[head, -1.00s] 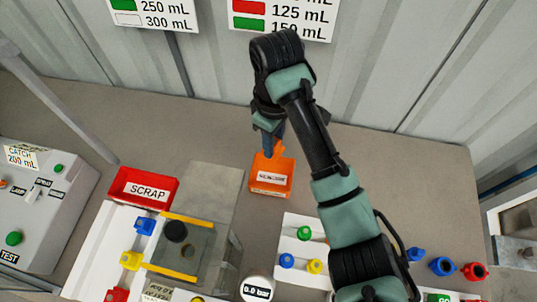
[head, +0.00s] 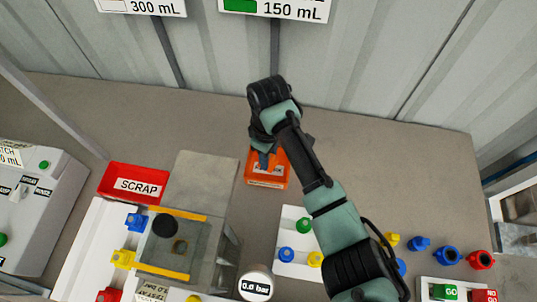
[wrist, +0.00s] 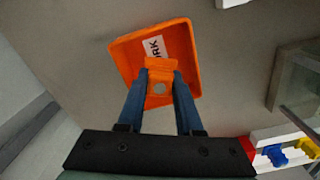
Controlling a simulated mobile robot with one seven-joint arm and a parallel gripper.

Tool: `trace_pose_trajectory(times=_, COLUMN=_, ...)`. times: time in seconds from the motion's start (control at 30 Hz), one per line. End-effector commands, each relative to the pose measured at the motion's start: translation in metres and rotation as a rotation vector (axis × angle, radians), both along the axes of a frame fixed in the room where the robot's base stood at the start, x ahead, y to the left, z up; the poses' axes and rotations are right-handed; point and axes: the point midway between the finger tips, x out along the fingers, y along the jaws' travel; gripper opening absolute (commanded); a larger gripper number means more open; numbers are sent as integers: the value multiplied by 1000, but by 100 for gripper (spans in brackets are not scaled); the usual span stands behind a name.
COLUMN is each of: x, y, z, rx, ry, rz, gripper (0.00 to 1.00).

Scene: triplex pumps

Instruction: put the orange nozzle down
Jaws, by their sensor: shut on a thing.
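The orange nozzle (wrist: 160,71) is between the two blue fingers of my gripper (wrist: 160,88) in the wrist view, with its round opening showing. My gripper is shut on it. An orange bin (wrist: 126,52) with a white label, partly covered, lies beyond the nozzle in that view. In the head view my gripper (head: 264,160) points down over the orange bin (head: 266,184), its fingers overlapping the bin's inside. The nozzle cannot be made out there. I cannot tell whether it touches the bin's floor.
A red SCRAP bin (head: 133,183) stands to the left, and a grey block (head: 205,180) stands between the bins. A white tray (head: 292,268) with coloured nozzles lies in front. Several more coloured parts lie to the right. The bench behind and right of the orange bin is clear.

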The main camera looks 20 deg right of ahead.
Motion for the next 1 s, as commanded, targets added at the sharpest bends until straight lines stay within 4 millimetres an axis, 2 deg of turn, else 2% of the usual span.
trace_pose_trajectory(times=0.4, x=0, y=0, z=-7, rx=0, ry=0, rz=0, gripper=0)
trace_pose_trajectory(times=0.43, x=0, y=0, z=-6, rx=-1, ry=-1, rz=0, gripper=40)
trace_pose_trajectory(times=0.57, x=0, y=0, z=-6, rx=0, ry=0, rz=0, gripper=63)
trace_pose_trajectory(times=0.87, x=0, y=0, z=-5, rx=-1, ry=-1, rz=0, gripper=64)
trace_pose_trajectory(times=1.0, x=1, y=0, z=6, rx=0, ry=-4, rz=0, gripper=64)
